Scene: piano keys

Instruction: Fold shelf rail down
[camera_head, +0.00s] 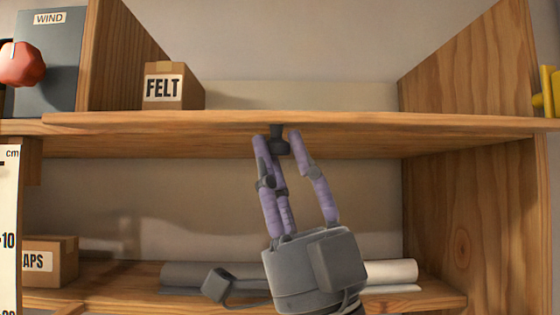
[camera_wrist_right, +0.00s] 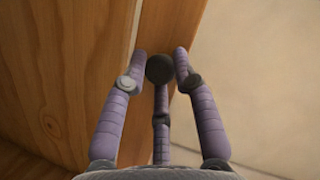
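A long wooden rail (camera_head: 400,119) runs along the front edge of the upper shelf, lying level. A small dark knob (camera_head: 279,146) hangs from its underside near the middle. My right gripper (camera_head: 278,139) reaches up from below with its purple fingers around the knob. In the right wrist view the knob (camera_wrist_right: 160,69) sits between the fingertips (camera_wrist_right: 160,62), which appear to touch it on both sides; the third finger is below it. My left gripper is not in view.
A FELT box (camera_head: 175,87) stands on the upper shelf, left. A WIND binder (camera_head: 50,75) and a red object (camera_head: 21,65) are far left. An APS-labelled box (camera_head: 52,261) and grey roll (camera_head: 185,275) lie below. A yellow object (camera_head: 549,92) is far right.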

